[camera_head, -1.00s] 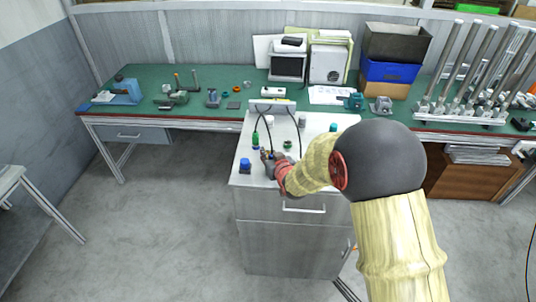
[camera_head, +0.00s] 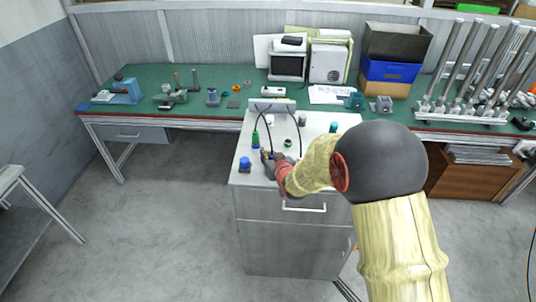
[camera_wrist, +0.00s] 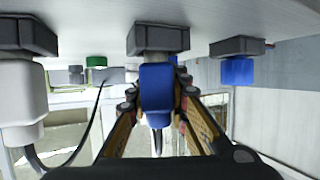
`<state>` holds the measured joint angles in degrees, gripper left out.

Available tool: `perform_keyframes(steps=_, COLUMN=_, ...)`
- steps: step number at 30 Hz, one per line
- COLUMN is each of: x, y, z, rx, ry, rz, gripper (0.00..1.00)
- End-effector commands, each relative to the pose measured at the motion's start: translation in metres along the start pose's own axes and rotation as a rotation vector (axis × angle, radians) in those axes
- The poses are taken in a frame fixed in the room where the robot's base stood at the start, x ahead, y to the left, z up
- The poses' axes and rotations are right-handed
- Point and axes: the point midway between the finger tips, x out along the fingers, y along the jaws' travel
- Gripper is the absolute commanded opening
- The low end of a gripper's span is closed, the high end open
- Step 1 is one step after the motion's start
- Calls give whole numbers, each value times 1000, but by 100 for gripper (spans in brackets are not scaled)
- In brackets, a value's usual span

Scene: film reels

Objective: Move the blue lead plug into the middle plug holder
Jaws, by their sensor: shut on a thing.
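The blue lead plug (camera_wrist: 157,92) is between the fingers of my gripper (camera_wrist: 158,108) in the wrist view, with its black cable leaving the end away from the holder. That view is upside down, with the white top above. The plug's other end meets the dark middle plug holder (camera_wrist: 158,40); I cannot tell how deep it sits. To the left, a white plug (camera_wrist: 20,95) with a cable is at another dark holder (camera_wrist: 25,36). To the right, a blue piece (camera_wrist: 238,71) is at a third holder (camera_wrist: 237,46). In the head view my gripper (camera_head: 267,159) is low over the cabinet's front.
The white cabinet top (camera_head: 317,121) carries a blue-capped piece (camera_head: 245,162) at the left edge, a green piece (camera_head: 255,138), a green ring (camera_head: 288,143) and a box (camera_head: 272,105) with black cables at the back. My arm covers the right front. A green workbench (camera_head: 225,87) stands behind.

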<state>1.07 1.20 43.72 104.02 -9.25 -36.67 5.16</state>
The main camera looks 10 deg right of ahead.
Motion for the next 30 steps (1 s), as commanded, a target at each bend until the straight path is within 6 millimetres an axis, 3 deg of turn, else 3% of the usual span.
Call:
perform_keyframes(steps=6, x=2, y=0, z=4, rx=0, ry=0, rz=0, gripper=0)
perform_keyframes(steps=7, x=2, y=0, z=4, rx=0, ry=0, rz=0, gripper=16)
perform_keyframes(steps=12, x=2, y=0, z=3, rx=0, ry=0, rz=0, gripper=26)
perform_keyframes(steps=22, x=0, y=0, z=3, rx=0, ry=0, rz=0, gripper=26)
perform_keyframes(steps=30, x=-18, y=0, z=2, rx=0, ry=0, rz=0, gripper=26)
